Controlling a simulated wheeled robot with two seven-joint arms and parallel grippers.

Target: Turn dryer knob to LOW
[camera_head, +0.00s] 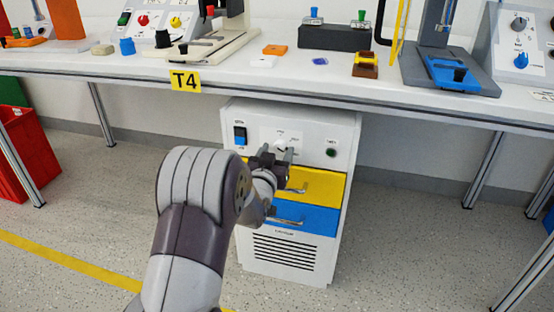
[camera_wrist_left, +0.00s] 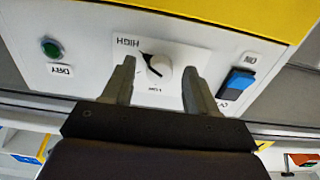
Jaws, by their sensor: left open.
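The white dryer knob (camera_head: 281,146) is on a white plate on the front panel of the dryer cabinet (camera_head: 345,120). In the left wrist view, which is upside down, the knob (camera_wrist_left: 160,67) shows between my fingers, with a dark mark beside it toward the HIGH label (camera_wrist_left: 127,41). A second, small label (camera_wrist_left: 155,89), which looks like LOW, lies on the other side of the knob. My left gripper (camera_head: 277,154) is open in front of the panel. Its fingers (camera_wrist_left: 159,75) flank the knob with gaps on both sides. The right gripper is not in view.
A blue rocker switch (camera_head: 240,136) and a green DRY button (camera_head: 331,153) flank the knob. A yellow drawer (camera_head: 322,185) and a blue drawer (camera_head: 318,220) with handles sit below. The workbench (camera_head: 225,75) overhangs the cabinet. A red bin (camera_head: 30,150) stands at left.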

